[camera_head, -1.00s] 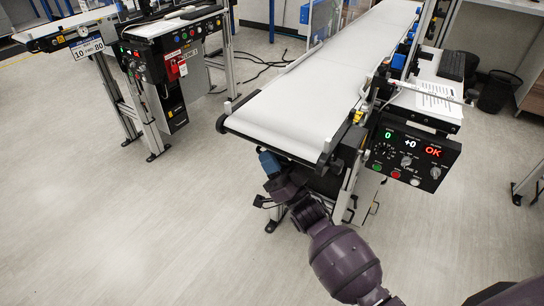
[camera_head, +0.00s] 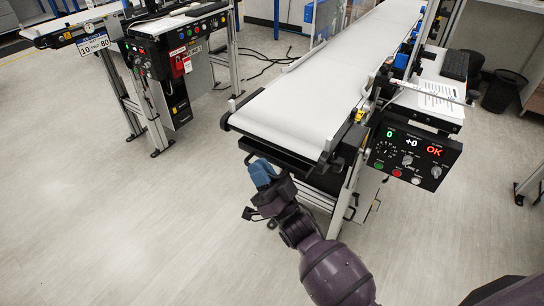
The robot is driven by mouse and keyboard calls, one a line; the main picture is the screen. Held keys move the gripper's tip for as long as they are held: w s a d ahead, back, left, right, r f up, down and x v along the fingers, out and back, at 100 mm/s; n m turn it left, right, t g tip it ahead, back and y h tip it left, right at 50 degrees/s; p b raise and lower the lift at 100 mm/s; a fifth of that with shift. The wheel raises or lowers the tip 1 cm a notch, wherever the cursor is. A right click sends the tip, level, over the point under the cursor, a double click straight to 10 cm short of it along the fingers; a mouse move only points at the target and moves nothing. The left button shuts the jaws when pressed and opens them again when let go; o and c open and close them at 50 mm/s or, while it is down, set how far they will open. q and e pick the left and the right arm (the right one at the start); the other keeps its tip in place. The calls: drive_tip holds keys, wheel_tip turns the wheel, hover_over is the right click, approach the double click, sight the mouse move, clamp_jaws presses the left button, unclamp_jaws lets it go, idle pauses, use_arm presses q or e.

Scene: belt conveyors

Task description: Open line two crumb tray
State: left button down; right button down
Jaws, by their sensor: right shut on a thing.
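The tray's inside is mostly hidden under the belt. My left gripper is not in view.
A control panel (camera_head: 415,157) with lit "0", "+0" and "OK" displays hangs right of the belt end. A second conveyor (camera_head: 180,22) with a red box stands at the back left. A bin (camera_head: 503,90) is at the right. The floor at left is clear.

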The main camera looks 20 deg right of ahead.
drive_tip(key=s+a+p, duration=0.1)
drive_tip(key=s+a, duration=0.9)
drive_tip(key=a, duration=0.3)
drive_tip(key=shift+s, duration=0.1)
drive_tip(key=c, duration=1.5)
unclamp_jaws()
drive_tip(key=b+v, duration=0.1)
drive_tip(key=v, duration=0.9)
drive_tip(key=shift+s+d+f, duration=0.1)
drive_tip(key=shift+s+f, duration=0.2)
